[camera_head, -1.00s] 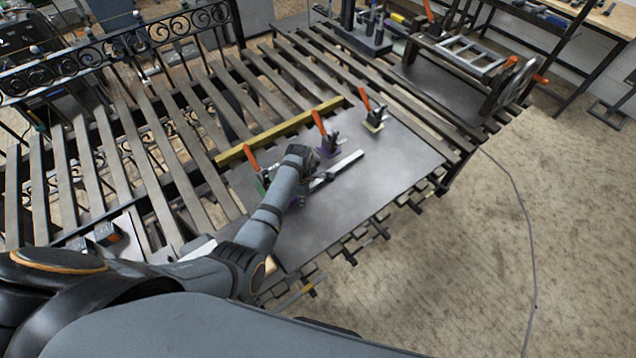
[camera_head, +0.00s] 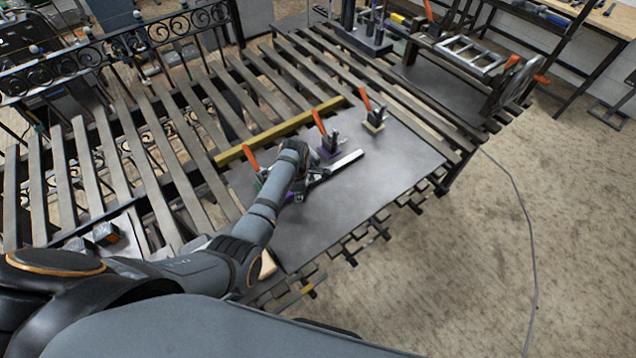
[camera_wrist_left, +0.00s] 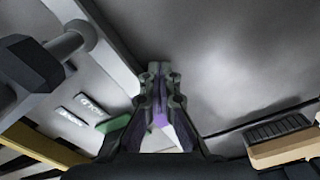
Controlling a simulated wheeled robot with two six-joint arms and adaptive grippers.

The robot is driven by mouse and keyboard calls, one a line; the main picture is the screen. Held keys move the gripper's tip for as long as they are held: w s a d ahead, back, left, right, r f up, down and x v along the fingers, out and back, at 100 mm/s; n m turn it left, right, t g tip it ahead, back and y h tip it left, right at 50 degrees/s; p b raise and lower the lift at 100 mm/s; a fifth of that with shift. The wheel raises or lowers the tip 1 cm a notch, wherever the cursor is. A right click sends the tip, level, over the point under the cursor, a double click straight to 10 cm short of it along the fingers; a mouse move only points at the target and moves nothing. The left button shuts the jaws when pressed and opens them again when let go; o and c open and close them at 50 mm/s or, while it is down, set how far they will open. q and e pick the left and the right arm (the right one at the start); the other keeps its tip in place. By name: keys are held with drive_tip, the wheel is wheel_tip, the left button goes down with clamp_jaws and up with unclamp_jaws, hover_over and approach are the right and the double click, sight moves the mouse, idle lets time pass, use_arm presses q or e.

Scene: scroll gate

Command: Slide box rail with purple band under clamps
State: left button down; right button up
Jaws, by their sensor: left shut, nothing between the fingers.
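The box rail (camera_head: 345,161) is a light metal bar lying on the grey plate, with its far end beside the middle clamp. It also shows in the left wrist view (camera_wrist_left: 108,38), running diagonally to my left gripper. Purple shows at that gripper's fingers, but I cannot tell whether it is the band. My left gripper (camera_head: 310,178) is shut and empty, low beside the rail; its fingertips (camera_wrist_left: 155,68) show in the wrist view. Orange-handled clamps stand along the plate: the near clamp (camera_head: 253,161), partly hidden by my arm, the middle clamp (camera_head: 328,144) and the far clamp (camera_head: 374,121). My right gripper is not visible.
A yellow bar (camera_head: 235,153) borders the plate (camera_head: 400,160) behind the clamps. A brush (camera_wrist_left: 282,140) lies at the right in the wrist view. The plate is clear to the right of the rail. A slatted bench surrounds the plate; a ladder-like frame (camera_head: 470,55) stands at the back right.

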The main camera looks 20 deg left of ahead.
use_arm(q)
drive_tip(key=shift+s+d, duration=0.1)
drive_tip(key=shift+s+d+r+p, duration=0.1)
drive_tip(key=shift+s+d+p, duration=0.3)
drive_tip(key=shift+d+p, duration=0.25)
drive_tip(key=shift+s+d+p, duration=0.25)
drive_tip(key=shift+s+p, duration=0.05)
drive_tip(key=shift+s, duration=0.05)
wheel_tip(320, 180, up, 2)
drive_tip(key=shift+w+r+p, duration=0.1)
drive_tip(key=shift+p, duration=0.5)
drive_tip(key=shift+r, duration=2.8)
